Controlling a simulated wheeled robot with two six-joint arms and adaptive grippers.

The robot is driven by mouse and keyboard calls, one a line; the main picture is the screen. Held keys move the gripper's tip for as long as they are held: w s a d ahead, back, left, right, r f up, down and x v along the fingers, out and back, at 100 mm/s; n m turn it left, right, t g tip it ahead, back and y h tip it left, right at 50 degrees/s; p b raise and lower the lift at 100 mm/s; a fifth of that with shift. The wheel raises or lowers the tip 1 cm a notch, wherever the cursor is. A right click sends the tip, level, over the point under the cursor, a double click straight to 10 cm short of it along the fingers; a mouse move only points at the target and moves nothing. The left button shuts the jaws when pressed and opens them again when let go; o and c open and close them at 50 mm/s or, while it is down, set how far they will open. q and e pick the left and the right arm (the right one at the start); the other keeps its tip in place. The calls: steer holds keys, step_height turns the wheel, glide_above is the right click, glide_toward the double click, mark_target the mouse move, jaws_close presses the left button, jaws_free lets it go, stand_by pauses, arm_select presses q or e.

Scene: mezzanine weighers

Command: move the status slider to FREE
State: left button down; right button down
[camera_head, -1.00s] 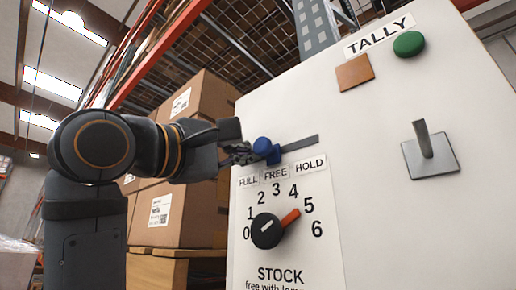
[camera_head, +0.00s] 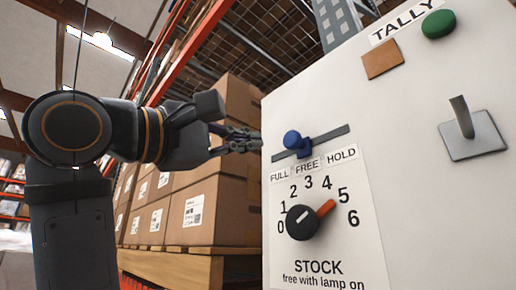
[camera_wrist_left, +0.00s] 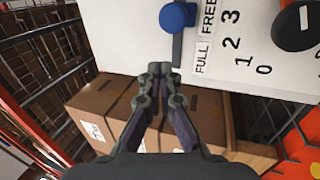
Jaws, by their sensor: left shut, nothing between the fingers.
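The status slider has a blue knob (camera_head: 292,139) in a dark slot (camera_head: 335,134) on the white panel, above a strip reading FULL, FREE, HOLD. The knob stands above the FREE label (camera_head: 307,164). In the left wrist view the knob (camera_wrist_left: 176,16) is also level with FREE (camera_wrist_left: 208,17), past FULL. My left gripper (camera_head: 256,142) is shut and empty, left of the knob and apart from it. In the left wrist view its closed fingertips (camera_wrist_left: 160,69) are below the slot's end. My right gripper is not in view.
A green button (camera_head: 438,23), an orange-brown square (camera_head: 382,60) and a metal lever (camera_head: 462,117) are farther right. Stacked cartons (camera_head: 212,212) on a pallet stand behind my left arm.

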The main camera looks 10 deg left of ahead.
arm_select(q)
steer(key=s+a, duration=0.1)
steer(key=s+a+b, duration=0.1)
steer(key=s, duration=0.1)
steer(key=shift+s+a, duration=0.25)
steer(key=shift+a, duration=0.05)
steer(key=shift+d, duration=0.1)
steer(key=shift+w, duration=0.1)
stand_by(0.4)
